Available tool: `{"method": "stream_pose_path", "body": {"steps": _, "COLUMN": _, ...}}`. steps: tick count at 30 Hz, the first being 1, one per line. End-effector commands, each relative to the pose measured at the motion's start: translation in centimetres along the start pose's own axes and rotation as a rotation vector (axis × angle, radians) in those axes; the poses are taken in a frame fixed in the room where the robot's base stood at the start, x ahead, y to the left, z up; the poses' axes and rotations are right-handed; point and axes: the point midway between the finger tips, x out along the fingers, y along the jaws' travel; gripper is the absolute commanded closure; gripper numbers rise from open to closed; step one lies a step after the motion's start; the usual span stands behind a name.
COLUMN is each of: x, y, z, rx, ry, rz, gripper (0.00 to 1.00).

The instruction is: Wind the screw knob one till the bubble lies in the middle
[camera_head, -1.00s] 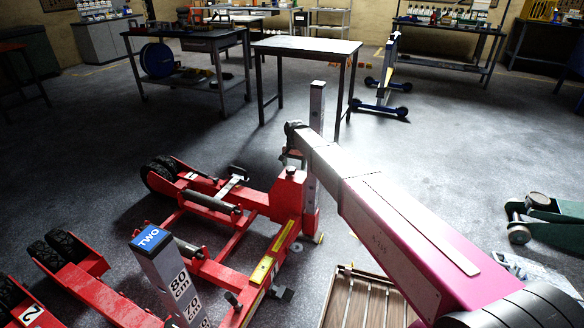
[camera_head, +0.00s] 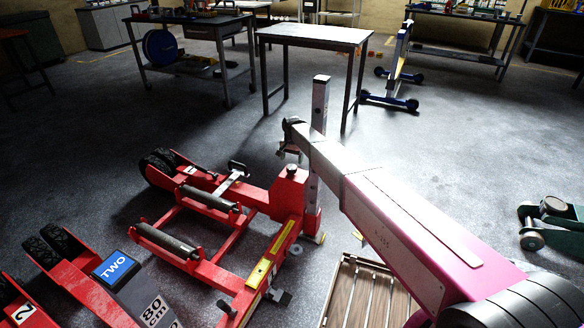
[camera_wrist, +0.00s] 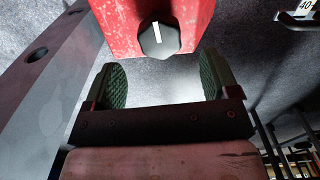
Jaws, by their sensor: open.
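A red jack (camera_head: 290,192) stands on the floor, with a small dark knob (camera_head: 291,170) on top of its upright block. In the wrist view a dark faceted knob (camera_wrist: 159,38) with a white mark sits on a red block, ahead of my fingertips. I cannot read a number on it. My gripper (camera_wrist: 162,80) is open and empty, its two green ribbed pads apart. In the head view my gripper (camera_head: 289,151) is small and dark, just above the red block. Yellow strips (camera_head: 258,272) lie along the red frame; no bubble can be made out.
A grey upright post (camera_head: 320,105) rises right behind the block. A post marked TWO (camera_head: 117,268) stands at the lower left among red wheeled frames. A slatted wooden crate (camera_head: 366,290) lies at the front, and a green jack (camera_head: 555,225) at the right.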

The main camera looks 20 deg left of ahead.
Motion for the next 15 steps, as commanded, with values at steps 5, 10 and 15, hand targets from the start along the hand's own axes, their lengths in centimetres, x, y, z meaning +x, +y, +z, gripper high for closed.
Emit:
{"method": "stream_pose_path", "body": {"steps": 5, "x": 3.0, "y": 0.0, "z": 0.0, "rx": 0.0, "ry": -0.001, "rz": 0.001, "gripper": 0.19}}
{"method": "stream_pose_path", "body": {"steps": 10, "x": 4.8, "y": 0.0, "z": 0.0, "rx": 0.0, "ry": -0.001, "rz": 0.001, "gripper": 0.19}}
{"method": "stream_pose_path", "body": {"steps": 15, "x": 5.3, "y": 0.0, "z": 0.0, "rx": 0.0, "ry": 0.0, "rz": 0.0, "gripper": 0.19}}
